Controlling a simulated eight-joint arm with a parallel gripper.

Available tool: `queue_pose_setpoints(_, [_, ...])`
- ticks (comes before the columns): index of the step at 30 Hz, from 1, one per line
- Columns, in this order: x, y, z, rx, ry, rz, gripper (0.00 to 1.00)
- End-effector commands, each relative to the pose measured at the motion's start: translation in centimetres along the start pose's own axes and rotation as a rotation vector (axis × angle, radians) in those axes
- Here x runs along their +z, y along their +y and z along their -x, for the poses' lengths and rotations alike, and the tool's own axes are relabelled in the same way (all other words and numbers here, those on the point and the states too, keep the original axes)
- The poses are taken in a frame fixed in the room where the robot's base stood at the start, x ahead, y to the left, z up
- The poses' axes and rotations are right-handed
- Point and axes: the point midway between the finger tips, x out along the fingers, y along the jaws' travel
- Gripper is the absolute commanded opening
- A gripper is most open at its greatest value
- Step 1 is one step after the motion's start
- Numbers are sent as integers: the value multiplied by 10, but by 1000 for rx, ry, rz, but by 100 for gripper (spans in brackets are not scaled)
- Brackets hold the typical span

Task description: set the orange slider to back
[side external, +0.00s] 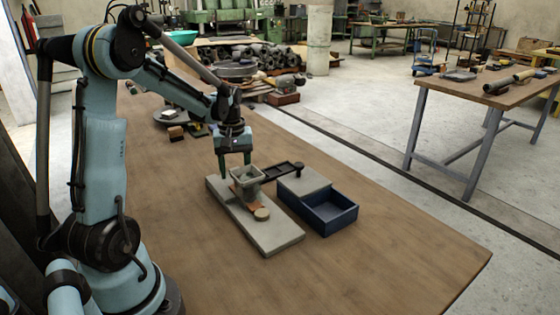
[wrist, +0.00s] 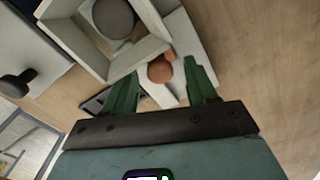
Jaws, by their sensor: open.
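The orange slider's round knob (wrist: 160,71) shows in the wrist view between the two green fingers of my gripper (wrist: 160,66). A gap shows on both sides of it in that view; I cannot tell its depth between the fingers. In the side view my gripper (side external: 236,173) points down with fingers apart, at the far end of a long grey board (side external: 270,236). A small orange patch (side external: 249,207) shows there below a grey square hopper (side external: 247,183); most of the orange part is hidden. The hopper also shows in the wrist view (wrist: 82,50), close ahead of the fingers.
A blue open box (side external: 327,214) with a grey slab (side external: 303,183) stands right of the board. A dark tray-like piece (side external: 278,170) lies behind it. The wooden table is clear at the front right.

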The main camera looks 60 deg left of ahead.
Motion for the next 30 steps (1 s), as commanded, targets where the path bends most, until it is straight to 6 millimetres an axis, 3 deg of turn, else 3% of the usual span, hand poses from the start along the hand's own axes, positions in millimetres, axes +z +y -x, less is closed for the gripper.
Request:
queue_pose_setpoints(5, [0, 0, 0, 0, 0, 0, 57])
queue_pose_setpoints(16, [0, 0, 0, 0, 0, 0, 0])
queue_pose_setpoints(24, [-4, -2, 0, 0, 0, 2, 0])
queue_pose_setpoints(30, [-41, -17, 0, 0, 0, 5, 0])
